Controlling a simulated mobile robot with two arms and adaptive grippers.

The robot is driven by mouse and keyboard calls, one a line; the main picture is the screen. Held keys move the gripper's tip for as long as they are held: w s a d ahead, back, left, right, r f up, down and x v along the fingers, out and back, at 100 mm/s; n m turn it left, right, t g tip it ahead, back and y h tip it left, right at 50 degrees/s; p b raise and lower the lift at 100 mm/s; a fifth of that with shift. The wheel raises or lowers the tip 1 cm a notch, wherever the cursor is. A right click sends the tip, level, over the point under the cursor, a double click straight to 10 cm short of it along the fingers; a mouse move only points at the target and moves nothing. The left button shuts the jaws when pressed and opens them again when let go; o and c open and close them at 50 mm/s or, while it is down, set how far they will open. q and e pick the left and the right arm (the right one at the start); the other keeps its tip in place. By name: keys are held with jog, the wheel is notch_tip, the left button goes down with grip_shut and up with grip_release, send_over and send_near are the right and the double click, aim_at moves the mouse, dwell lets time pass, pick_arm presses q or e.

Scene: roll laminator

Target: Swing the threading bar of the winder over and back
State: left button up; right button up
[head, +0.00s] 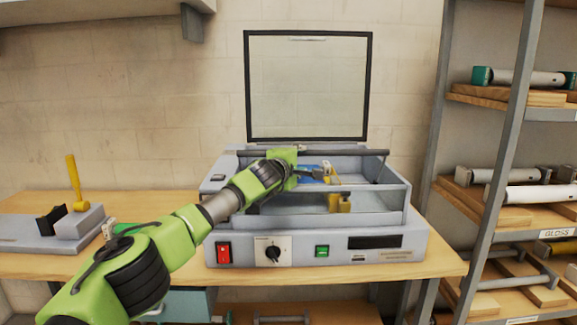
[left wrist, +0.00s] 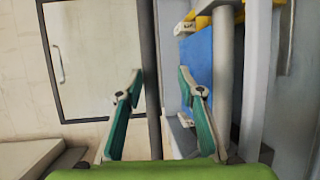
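The grey laminator (head: 225,190) stands on the wooden bench with its framed clear lid raised. A dark bar (head: 345,153), which looks like the threading bar, runs across its back below the lid. In the left wrist view the bar (left wrist: 150,60) passes between the spread fingers, apart from both as far as I can tell. My left gripper (head: 316,173) is over the machine's open top; it also shows in the left wrist view (left wrist: 160,82), open and holding nothing. My forearm and gripper hide part of the bar's left half. My right gripper is out of view.
A blue piece (left wrist: 197,65) and a grey roller (left wrist: 223,80) lie beside the fingers. Yellow parts (head: 340,203) sit inside the machine. The lid (head: 308,85) stands behind. A yellow-handled device (head: 75,185) is at left; a roll shelf (head: 505,190) is close at right.

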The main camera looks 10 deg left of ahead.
pick_arm(q)
jog(key=v, duration=1.1)
jog(key=shift+w, duration=0.1)
